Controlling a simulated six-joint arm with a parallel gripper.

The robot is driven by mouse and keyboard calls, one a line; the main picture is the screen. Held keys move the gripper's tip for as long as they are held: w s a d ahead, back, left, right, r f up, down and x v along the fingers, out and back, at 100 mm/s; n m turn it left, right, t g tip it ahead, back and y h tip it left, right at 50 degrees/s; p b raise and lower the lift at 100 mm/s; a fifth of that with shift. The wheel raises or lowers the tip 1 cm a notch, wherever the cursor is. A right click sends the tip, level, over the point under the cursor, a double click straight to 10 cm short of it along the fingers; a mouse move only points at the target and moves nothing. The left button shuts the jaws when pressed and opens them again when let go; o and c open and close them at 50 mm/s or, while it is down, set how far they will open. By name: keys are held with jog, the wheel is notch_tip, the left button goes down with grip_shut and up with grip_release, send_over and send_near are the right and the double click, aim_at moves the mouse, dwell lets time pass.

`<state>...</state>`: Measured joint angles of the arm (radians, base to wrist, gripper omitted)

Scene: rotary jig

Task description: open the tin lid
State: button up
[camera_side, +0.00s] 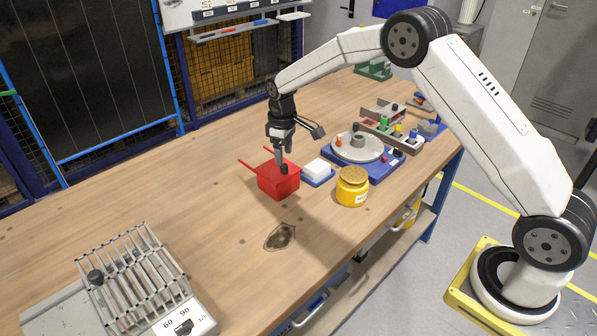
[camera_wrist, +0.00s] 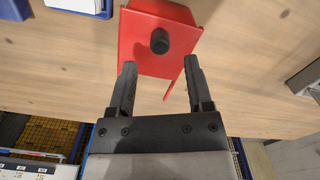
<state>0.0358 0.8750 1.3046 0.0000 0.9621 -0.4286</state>
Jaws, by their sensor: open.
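The red tin (camera_side: 279,185) stands on the wooden bench in the side view, with thin red bars jutting from its back. Its red top (camera_wrist: 140,52) fills the upper middle of the wrist view. A black knob (camera_wrist: 160,41) stands up from that top; it also shows in the side view (camera_side: 284,169). The lid looks flat on the tin, but its seam is too small to make out. My gripper (camera_wrist: 161,63) is open and empty, pointing down over the tin. In the wrist view the knob lies just beyond the fingertips, midway between them. I cannot tell the height gap.
A white block in a blue tray (camera_side: 318,174) sits close right of the tin. A yellow jar (camera_side: 352,187) and a rotary jig (camera_side: 358,147) stand further right. A grey rack (camera_side: 135,280) is at front left. The bench left of the tin is clear.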

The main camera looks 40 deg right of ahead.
aim_at(284, 165)
jog(key=shift+f, duration=2.1)
grip_shut()
